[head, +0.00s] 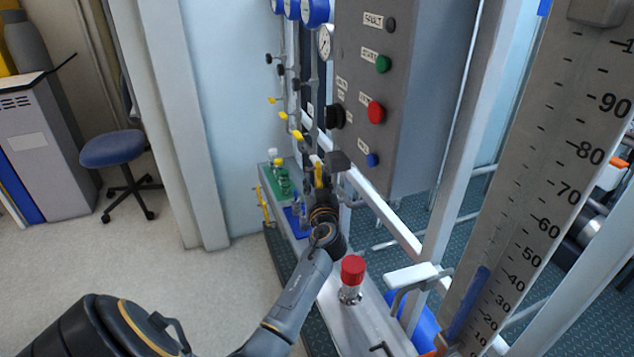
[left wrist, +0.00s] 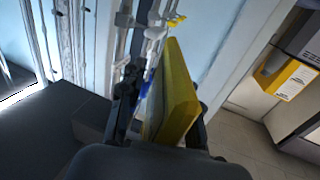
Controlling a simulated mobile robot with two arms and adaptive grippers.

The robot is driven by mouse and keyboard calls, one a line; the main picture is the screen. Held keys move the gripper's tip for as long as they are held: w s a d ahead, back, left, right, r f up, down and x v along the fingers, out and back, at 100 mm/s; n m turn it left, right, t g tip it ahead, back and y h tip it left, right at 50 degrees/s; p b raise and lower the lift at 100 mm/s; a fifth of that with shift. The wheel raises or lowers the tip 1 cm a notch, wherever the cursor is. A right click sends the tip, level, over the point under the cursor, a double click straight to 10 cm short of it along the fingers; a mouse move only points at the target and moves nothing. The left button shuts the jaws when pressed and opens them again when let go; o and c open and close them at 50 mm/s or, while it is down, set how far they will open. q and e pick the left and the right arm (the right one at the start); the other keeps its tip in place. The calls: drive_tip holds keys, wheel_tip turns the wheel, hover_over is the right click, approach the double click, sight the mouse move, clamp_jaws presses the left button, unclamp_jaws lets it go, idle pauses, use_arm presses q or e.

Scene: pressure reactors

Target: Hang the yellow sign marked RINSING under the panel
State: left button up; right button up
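The grey panel (head: 405,95) with green, red and blue buttons and a gauge stands upright in the head view. My left gripper (head: 320,188) is below and left of the panel's lower edge. It is shut on a yellow sign (head: 318,174), seen nearly edge-on there. In the left wrist view the sign (left wrist: 178,92) stands upright between the fingers of my left gripper (left wrist: 165,125). Its lettering cannot be read in either view. The panel's underside is hidden. My right gripper is not in view.
Pipes with yellow-handled valves (head: 297,135) run left of the panel. A red-capped vessel (head: 352,270) stands on the metal bench below. Green-tinted bottles (head: 280,180) stand farther back. A white rail (head: 390,225) and a large scale (head: 560,190) are at right.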

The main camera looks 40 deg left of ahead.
use_arm(q)
drive_tip(key=v, duration=1.2)
drive_tip(key=s+d+f+m+g+h, duration=0.45)
drive_tip(key=s+d+f+h, duration=0.3)
drive_tip(key=s+f, duration=0.5)
drive_tip(key=s+d+f+m+g+h, duration=0.2)
drive_tip(key=s+d+m+h, duration=0.15)
drive_tip(key=s+d, duration=0.35)
drive_tip(key=s+d+f+m+g+h, duration=0.2)
drive_tip(key=s+d+m+h, duration=0.15)
drive_tip(key=s+d, duration=0.35)
wheel_tip(320, 180, down, 26)
drive_tip(key=s+g, duration=0.1)
drive_tip(key=s, duration=0.1)
drive_tip(key=s+a+f, duration=0.2)
drive_tip(key=s+f, duration=0.6)
drive_tip(key=s+a+f+g+y, duration=0.1)
drive_tip(key=s+f, duration=0.7)
drive_tip(key=shift+s+a, duration=0.4)
